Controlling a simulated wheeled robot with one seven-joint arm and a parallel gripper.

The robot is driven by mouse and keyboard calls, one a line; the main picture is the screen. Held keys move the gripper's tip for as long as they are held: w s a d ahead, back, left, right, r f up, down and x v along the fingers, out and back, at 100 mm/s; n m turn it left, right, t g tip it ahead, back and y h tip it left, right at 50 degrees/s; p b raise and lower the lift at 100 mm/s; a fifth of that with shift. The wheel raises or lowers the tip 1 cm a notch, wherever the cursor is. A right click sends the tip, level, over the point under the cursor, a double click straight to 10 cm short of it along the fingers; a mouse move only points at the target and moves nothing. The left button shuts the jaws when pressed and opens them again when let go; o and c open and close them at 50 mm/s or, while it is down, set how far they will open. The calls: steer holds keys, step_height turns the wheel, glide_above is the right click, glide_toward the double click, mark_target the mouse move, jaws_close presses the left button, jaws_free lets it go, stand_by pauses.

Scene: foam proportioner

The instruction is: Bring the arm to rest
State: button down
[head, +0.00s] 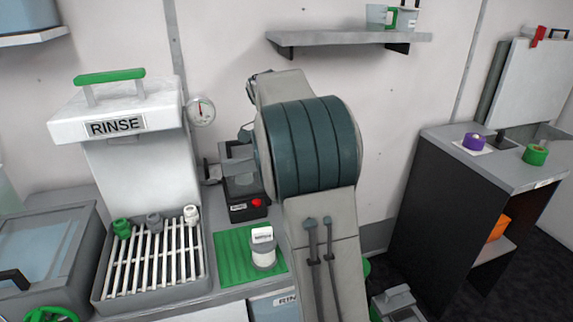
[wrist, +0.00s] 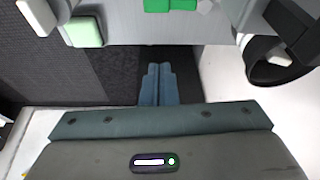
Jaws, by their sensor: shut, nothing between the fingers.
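My gripper (wrist: 157,85) shows in the wrist view with its two blue-grey fingers pressed together and nothing between them. Behind the fingertips are a dark floor and the edge of a grey surface. In the head view my arm (head: 308,145) rises large in the middle, in front of the wall and the bench, and I cannot make out the fingers there.
The RINSE station (head: 115,125) has a slatted rack (head: 150,262) with several small fittings. A white-lidded jar (head: 263,250) stands on a green mat (head: 232,257) close to my arm. A dark cabinet (head: 440,220) stands at right. A shelf (head: 345,37) hangs above.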

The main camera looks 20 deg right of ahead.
steer(key=s+a+n+t+y+p, duration=0.1)
steer(key=s+a+n+p, duration=0.1)
steer(key=s+a+n, duration=0.3)
steer(key=s+a+n+t+y+p, duration=0.1)
steer(key=s+a+n, duration=0.4)
steer(key=s, duration=0.7)
steer(key=s+a+f+n+y+p, duration=0.1)
steer(key=s+a+n+p, duration=0.1)
steer(key=s+a+n, duration=0.4)
steer(key=s+n, duration=0.2)
steer(key=s, duration=0.1)
steer(key=shift+s+t+y+p, duration=0.25)
steer(key=shift+t+y+p, duration=0.05)
steer(key=shift+t+y, duration=0.1)
steer(key=shift+a, duration=0.1)
